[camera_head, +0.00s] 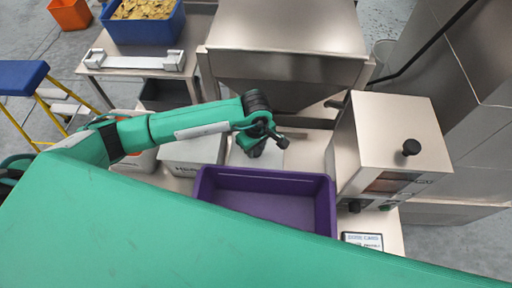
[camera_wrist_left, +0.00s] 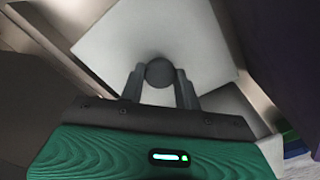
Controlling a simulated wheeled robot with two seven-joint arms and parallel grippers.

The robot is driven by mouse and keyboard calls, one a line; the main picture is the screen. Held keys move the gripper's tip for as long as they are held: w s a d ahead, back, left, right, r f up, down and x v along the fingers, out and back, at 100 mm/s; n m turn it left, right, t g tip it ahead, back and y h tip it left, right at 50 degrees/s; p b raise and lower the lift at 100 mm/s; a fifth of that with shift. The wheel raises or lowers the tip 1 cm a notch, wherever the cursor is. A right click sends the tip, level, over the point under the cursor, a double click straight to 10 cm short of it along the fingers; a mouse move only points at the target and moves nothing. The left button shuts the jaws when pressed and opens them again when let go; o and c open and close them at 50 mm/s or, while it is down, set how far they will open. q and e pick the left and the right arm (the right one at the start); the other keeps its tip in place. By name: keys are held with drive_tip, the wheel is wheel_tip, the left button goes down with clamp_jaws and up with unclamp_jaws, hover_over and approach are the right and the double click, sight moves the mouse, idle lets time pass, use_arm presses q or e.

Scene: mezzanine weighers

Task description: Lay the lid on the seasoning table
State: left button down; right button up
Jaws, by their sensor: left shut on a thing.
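The lid (camera_wrist_left: 150,35) is a pale square plate with a dark round knob (camera_wrist_left: 159,73). My left gripper (camera_wrist_left: 160,88) is shut on the knob, with one finger on each side of it. In the head view my left gripper (camera_head: 262,146) points down at the lid (camera_head: 271,159), behind the purple tub and right of a white box. Whether the lid touches the surface below cannot be told. The steel table (camera_head: 394,226) under these things shows at its right front; no sign names it as the seasoning table. My right gripper is not in view.
The purple tub (camera_head: 327,207), a white box (camera_head: 193,156) and a steel control box (camera_head: 398,131) crowd the lid. A steel hopper (camera_head: 285,65) stands behind. A blue crate of yellow chips (camera_head: 151,30) is on another table at back left.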

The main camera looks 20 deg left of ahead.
use_arm(q)
drive_tip(key=shift+f, duration=0.85)
drive_tip(key=c, duration=1)
unclamp_jaws()
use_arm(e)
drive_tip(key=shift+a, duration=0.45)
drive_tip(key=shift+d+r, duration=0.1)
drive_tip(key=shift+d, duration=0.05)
